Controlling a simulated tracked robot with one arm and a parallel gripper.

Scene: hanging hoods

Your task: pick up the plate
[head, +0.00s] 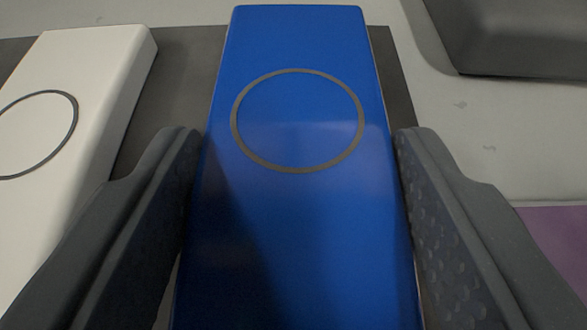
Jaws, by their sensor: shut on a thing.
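A long blue plate (300,220) with a dark ring marked on its upper face fills the middle of the head view. My gripper (300,150) has one dark padded finger at the plate's left edge and one at its right edge. It is shut on the plate across its width. The near end of the plate runs out of the bottom of the view. I cannot tell whether the plate is touching the surface beneath it.
A white block (95,75) with a similar ring lies to the left, close to my left finger. A dark panel (185,75) lies behind and beneath. A dark grey shape (510,40) is at the upper right. A purple patch (560,245) shows at the right edge.

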